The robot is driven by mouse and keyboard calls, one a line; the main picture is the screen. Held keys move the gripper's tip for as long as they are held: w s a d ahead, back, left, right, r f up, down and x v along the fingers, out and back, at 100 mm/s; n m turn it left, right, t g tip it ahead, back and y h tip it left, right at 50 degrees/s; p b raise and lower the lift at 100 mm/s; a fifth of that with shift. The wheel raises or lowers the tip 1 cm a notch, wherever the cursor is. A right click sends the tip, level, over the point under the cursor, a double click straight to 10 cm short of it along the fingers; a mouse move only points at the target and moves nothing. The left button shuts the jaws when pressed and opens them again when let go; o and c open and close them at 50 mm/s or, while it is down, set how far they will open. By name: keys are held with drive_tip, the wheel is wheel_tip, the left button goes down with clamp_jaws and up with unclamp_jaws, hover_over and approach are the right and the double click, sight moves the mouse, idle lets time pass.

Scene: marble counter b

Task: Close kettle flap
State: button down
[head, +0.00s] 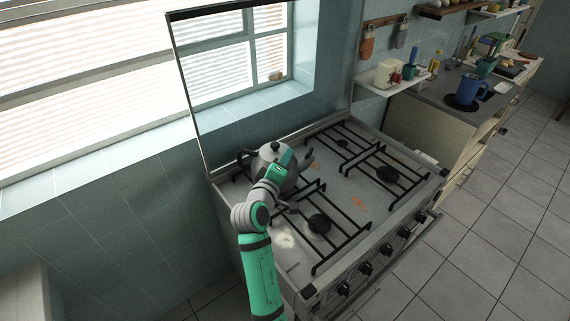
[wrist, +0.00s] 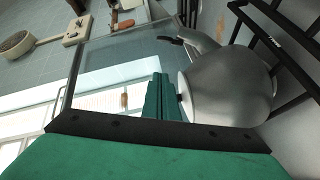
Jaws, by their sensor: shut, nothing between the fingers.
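A grey metal kettle (head: 266,157) stands on the back-left part of the stove (head: 330,215). Its rounded body fills the right side of the wrist view (wrist: 238,88), with a paler lid face and a small black knob beside my fingers. A slim black part (wrist: 170,40) sticks out at the kettle's upper left there; I cannot tell whether it is the spout flap, or whether that is open. My gripper (wrist: 160,80) is shut and empty, its teal fingers close beside the lid. In the head view my gripper (head: 287,160) covers part of the kettle; contact is unclear.
The raised glass stove cover (head: 235,75) stands behind the kettle, in front of the window. Black burner grates (head: 375,165) cover the hob. A counter with a blue mug (head: 468,90) is at the right; the hob's front right holds no pots.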

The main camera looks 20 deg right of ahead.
sight(309, 153)
drive_tip(key=x, duration=0.4)
drive_tip(key=shift+d+f, duration=0.1)
drive_tip(key=shift+d, duration=0.35)
drive_tip(key=shift+s+d+f, duration=0.3)
drive_tip(key=shift+s+d, duration=0.05)
drive_tip(key=shift+d, duration=0.3)
drive_tip(key=shift+s+d+f, duration=0.3)
drive_tip(key=shift+s+d, duration=0.05)
drive_tip(key=shift+d, duration=0.35)
drive_tip(key=shift+m, duration=0.3)
